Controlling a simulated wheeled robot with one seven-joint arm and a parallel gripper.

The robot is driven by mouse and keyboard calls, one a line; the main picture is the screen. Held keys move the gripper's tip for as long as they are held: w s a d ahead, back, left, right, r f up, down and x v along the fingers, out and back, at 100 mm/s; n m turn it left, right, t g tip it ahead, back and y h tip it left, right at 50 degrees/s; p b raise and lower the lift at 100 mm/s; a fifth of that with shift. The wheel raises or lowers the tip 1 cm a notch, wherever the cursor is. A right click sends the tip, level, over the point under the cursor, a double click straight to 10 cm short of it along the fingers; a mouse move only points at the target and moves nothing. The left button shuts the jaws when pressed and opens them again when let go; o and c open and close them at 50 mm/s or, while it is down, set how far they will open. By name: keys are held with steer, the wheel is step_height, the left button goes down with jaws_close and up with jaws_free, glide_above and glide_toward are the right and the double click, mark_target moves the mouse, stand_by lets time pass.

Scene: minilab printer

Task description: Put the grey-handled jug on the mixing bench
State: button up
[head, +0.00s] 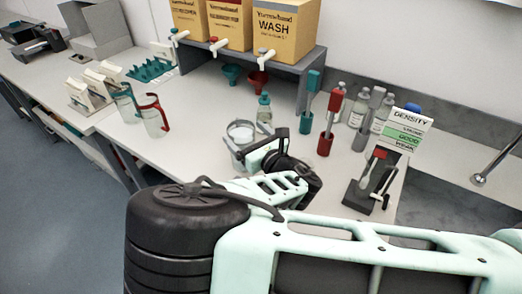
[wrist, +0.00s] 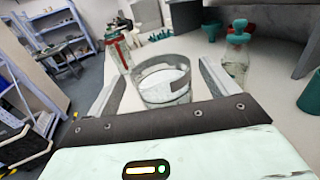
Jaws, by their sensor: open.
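A clear jug (head: 240,132) stands upright on the pale bench (head: 190,150), below the shelf of dispensers. No red or teal handle shows on it; a small grey patch shows on its near side in the wrist view, and I cannot tell whether that is its handle. My gripper (head: 250,152) is open at the jug's near side. In the wrist view the jug (wrist: 162,76) stands between the two spread fingers, with a gap on each side. A teal-handled jug (head: 125,104) and a red-handled jug (head: 155,119) stand further left.
A teal-capped bottle (head: 264,113) stands just behind the jug, right of the fingers in the wrist view (wrist: 236,60). Teal and red cylinders (head: 325,143), several bottles and a density sign (head: 402,130) stand to the right. Bench left of the jug is clear.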

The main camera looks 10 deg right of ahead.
steer(key=b+v, duration=0.2)
steer(key=v, duration=0.6)
steer(key=shift+s, duration=0.1)
